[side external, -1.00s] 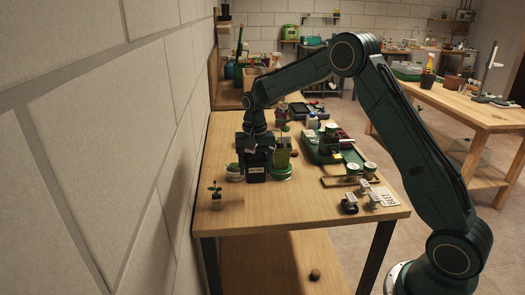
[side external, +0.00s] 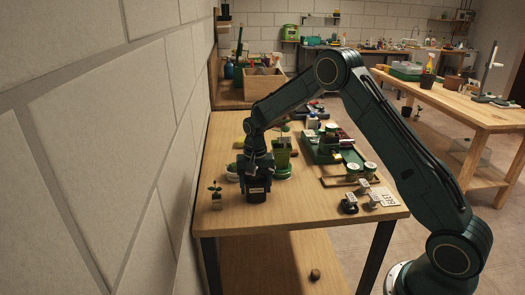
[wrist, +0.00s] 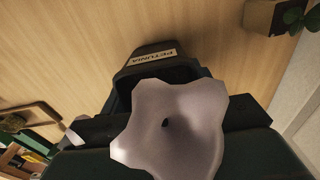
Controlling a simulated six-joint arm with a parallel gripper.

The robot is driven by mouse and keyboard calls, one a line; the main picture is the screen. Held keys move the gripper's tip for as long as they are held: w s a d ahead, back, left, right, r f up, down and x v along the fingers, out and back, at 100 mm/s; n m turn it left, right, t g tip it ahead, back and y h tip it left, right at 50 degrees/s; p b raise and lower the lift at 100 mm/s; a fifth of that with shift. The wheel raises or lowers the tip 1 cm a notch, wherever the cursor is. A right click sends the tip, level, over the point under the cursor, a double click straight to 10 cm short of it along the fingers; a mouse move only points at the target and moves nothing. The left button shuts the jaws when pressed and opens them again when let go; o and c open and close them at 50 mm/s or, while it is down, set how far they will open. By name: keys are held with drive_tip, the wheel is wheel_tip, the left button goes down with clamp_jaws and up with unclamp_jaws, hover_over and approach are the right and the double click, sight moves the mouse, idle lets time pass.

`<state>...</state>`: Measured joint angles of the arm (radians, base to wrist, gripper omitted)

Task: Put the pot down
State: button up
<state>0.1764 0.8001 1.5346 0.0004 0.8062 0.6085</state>
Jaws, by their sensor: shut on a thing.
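A black pot (side external: 257,191) with a pale label is in my gripper (side external: 257,170), which is shut on it from above. In the wrist view the label on the pot (wrist: 150,60) reads PETUNIA. A pale, wavy-edged flower (wrist: 170,125) covers much of the pot and part of the jaws there. The pot looks upright in the side view, over the near left part of the wooden table (side external: 300,212). Its base is at or very near the tabletop; I cannot tell whether it touches.
A small seedling pot (side external: 216,201) stands to the left. Small label blocks (side external: 375,199) and a green tray (side external: 325,150) are to the right. Bare tabletop lies in front.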

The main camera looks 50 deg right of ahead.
sight(255, 178)
drive_tip(key=shift+f, duration=0.1)
drive_tip(key=o, duration=1.1)
drive_tip(key=shift+f, duration=0.1)
wheel_tip(255, 178, up, 12)
drive_tip(key=shift+f, duration=0.2)
drive_tip(key=shift+r, duration=0.4)
